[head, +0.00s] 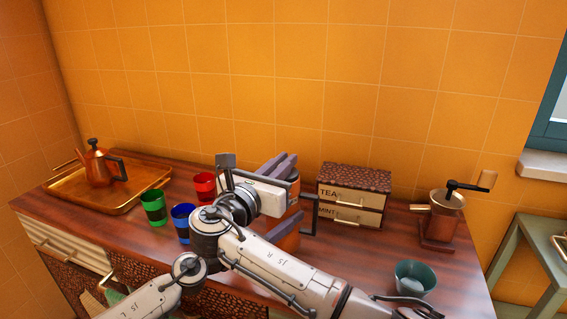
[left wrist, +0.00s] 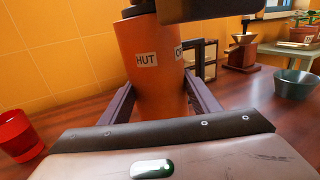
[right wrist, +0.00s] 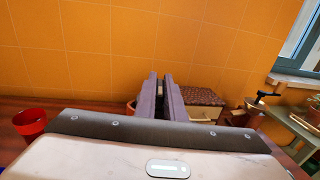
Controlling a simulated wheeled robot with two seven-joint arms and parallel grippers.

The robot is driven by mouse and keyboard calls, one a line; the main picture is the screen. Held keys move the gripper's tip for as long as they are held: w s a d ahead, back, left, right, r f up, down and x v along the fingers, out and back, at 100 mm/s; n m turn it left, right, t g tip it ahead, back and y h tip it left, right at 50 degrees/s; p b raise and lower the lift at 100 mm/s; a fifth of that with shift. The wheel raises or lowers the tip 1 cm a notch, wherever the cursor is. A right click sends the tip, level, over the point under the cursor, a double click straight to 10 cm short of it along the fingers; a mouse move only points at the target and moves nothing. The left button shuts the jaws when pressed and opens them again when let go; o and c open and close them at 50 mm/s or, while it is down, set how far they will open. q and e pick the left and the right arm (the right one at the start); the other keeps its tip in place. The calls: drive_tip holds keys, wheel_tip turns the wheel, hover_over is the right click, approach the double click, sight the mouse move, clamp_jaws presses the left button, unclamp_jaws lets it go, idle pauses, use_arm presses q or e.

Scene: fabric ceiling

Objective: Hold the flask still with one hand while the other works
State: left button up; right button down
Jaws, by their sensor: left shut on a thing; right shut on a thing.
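The orange flask (left wrist: 160,78) stands upright on the wooden counter, with white labels, one reading "HUT". In the left wrist view my left gripper (left wrist: 158,98) has a finger on each side of its body, shut on it. In the head view the flask (head: 291,241) is mostly behind my right arm, and my left gripper is largely hidden there. My right gripper (head: 277,166) is over the flask's top. In the right wrist view its fingers (right wrist: 161,92) are nearly together on a small part at the flask's top, which is mostly hidden.
Left on the counter (head: 105,228) are a tray (head: 64,190) with a copper pot (head: 100,168) and green (head: 153,207), blue (head: 181,221) and red (head: 204,186) cups. Right are a tea box (head: 353,194), a grinder (head: 440,222) and a teal bowl (head: 416,273).

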drive_tip(key=shift+d+f, duration=0.1)
drive_tip(key=shift+f, duration=0.05)
drive_tip(key=c, duration=1.8)
unclamp_jaws()
drive_tip(key=shift+c, duration=0.2)
wheel_tip(320, 180, up, 10)
drive_tip(key=shift+r, duration=0.1)
